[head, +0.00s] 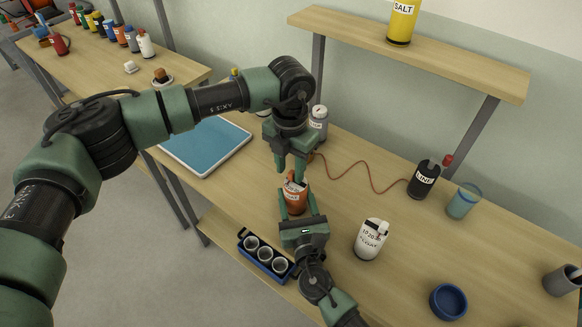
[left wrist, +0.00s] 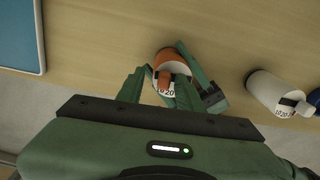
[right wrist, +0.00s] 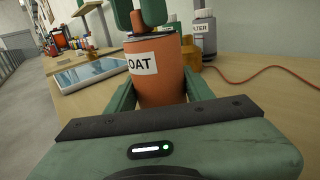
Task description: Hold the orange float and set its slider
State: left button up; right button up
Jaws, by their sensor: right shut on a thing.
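The orange float (head: 296,198) is a labelled orange cylinder standing at the front of the wooden bench. My right gripper (head: 298,207) is shut around its body from the front, one finger on each side, as the right wrist view shows with the float (right wrist: 160,82) between the fingers. The orange slider (right wrist: 153,12) is an upright tab on the float's top; it also shows in the left wrist view (left wrist: 165,78), near a scale with numbers. My left gripper (head: 291,169) points down from above, open, its fingers on either side of the slider with a gap visible.
A white container with a scale (head: 369,240) stands to the right. Behind are a grey filter bottle (head: 318,122), a red cord and a dark LINE bottle (head: 422,182). A blue rack (head: 264,262) with cups sits lower in front. A blue bowl (head: 448,301) is farther right.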

aim_at(290, 171)
pick_arm(q)
notch_tip(290, 171, up, 12)
dwell(0.6)
pick_arm(e)
jog(key=o, duration=1.6)
